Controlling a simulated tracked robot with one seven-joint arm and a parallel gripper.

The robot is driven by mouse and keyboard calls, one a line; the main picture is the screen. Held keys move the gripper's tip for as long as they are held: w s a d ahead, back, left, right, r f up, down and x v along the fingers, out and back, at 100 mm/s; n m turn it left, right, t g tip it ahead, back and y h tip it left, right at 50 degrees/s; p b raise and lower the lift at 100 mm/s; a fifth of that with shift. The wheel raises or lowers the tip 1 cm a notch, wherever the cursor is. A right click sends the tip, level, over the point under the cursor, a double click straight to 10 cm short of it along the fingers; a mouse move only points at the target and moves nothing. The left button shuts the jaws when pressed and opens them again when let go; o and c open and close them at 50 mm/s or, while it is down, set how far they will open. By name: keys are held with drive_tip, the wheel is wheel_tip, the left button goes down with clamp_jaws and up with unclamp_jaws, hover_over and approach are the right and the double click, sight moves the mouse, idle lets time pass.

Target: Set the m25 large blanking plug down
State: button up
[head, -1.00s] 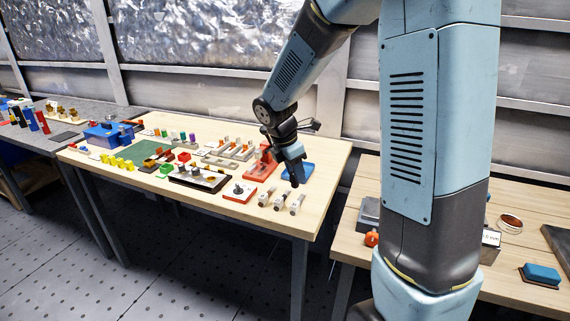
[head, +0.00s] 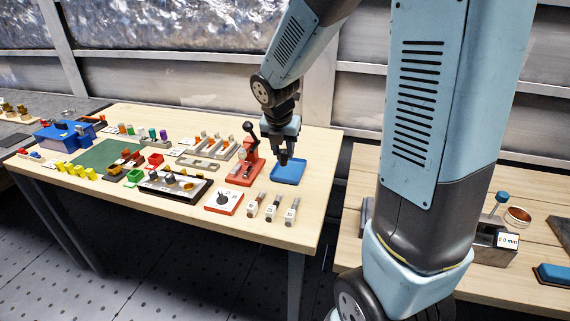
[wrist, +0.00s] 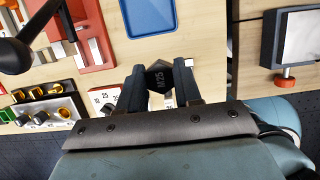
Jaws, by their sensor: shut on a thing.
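My gripper (head: 284,161) points down over the wooden table. It is shut on the M25 large blanking plug (wrist: 158,78), a dark piece marked "M25" between the two fingers in the wrist view. In the head view the plug is too small to make out. A blue tray (head: 289,178) lies on the table behind the fingertips in the head view, and looks empty where visible. In the wrist view the tray (wrist: 149,28) is above the plug in the picture, and the plug does not overlap it. The plug's height above the table is unclear.
A red lever press (head: 243,172) stands left of the tray. Several small labelled blocks (head: 271,210) and a red-edged white card (head: 222,202) with a dark knob lie near the front edge. Bare wood lies right of the tray. A second table (head: 350,205) stands at right.

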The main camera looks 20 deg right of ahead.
drive_tip(key=shift+w+d+f, duration=0.55)
drive_tip(key=shift+w+f, duration=0.7)
drive_tip(key=shift+w+d+f, duration=0.5)
drive_tip(key=shift+w+f, duration=0.7)
drive_tip(key=shift+w, duration=0.05)
drive_tip(key=shift+w+d+f, duration=0.55)
drive_tip(key=shift+w+f, duration=0.7)
drive_tip(key=shift+s+a+x, duration=0.1)
drive_tip(key=shift+s+x, duration=0.05)
drive_tip(key=shift+x, duration=0.6)
drive_tip(key=shift+s+a+x, duration=0.1)
drive_tip(key=shift+a+x, duration=0.05)
drive_tip(key=shift+x, duration=0.55)
drive_tip(key=shift+f, duration=0.2)
drive_tip(key=o, duration=1)
